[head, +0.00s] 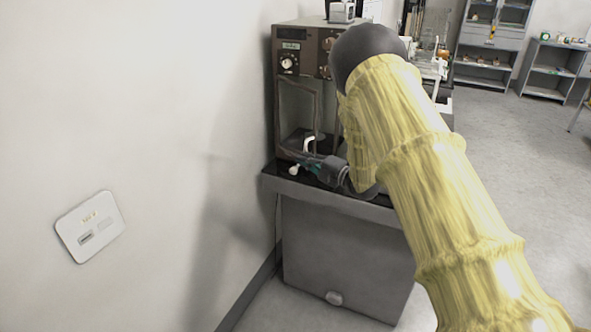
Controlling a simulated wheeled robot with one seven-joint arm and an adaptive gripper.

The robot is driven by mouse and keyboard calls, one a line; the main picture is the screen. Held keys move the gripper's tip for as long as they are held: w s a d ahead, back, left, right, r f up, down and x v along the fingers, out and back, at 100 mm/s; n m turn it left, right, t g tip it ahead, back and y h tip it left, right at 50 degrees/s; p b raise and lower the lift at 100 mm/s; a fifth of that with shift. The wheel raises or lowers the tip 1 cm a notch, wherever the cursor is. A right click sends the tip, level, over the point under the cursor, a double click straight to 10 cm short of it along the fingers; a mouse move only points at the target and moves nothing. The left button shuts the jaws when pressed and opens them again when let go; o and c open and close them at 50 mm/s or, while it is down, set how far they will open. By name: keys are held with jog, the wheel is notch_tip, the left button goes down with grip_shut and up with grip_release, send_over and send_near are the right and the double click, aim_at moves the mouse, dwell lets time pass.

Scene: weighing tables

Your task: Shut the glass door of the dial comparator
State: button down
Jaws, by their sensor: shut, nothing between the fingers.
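The dial comparator (306,50) is a tall brown cabinet with a round dial and knobs on its upper panel, standing on a dark bench top against the wall. Its glass door (297,108) shows as a brown-framed pane on the front, below the panel. The frame looks slanted, but I cannot tell how far it stands open. A pale curved part (308,145) shows low at the front. My gripper (298,167) is shut and empty, low in front of the cabinet by the door's lower edge. I cannot tell whether it touches the door. My arm hides the cabinet's right side.
A pale wall (130,120) with a switch plate (90,226) rises close on the left. Shelves (490,50) stand at the far right, with open floor (520,150) before them.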

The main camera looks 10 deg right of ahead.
jog(key=w+d+b, duration=0.2)
jog(key=d, duration=0.4)
jog(key=shift+s, duration=0.1)
dwell(0.5)
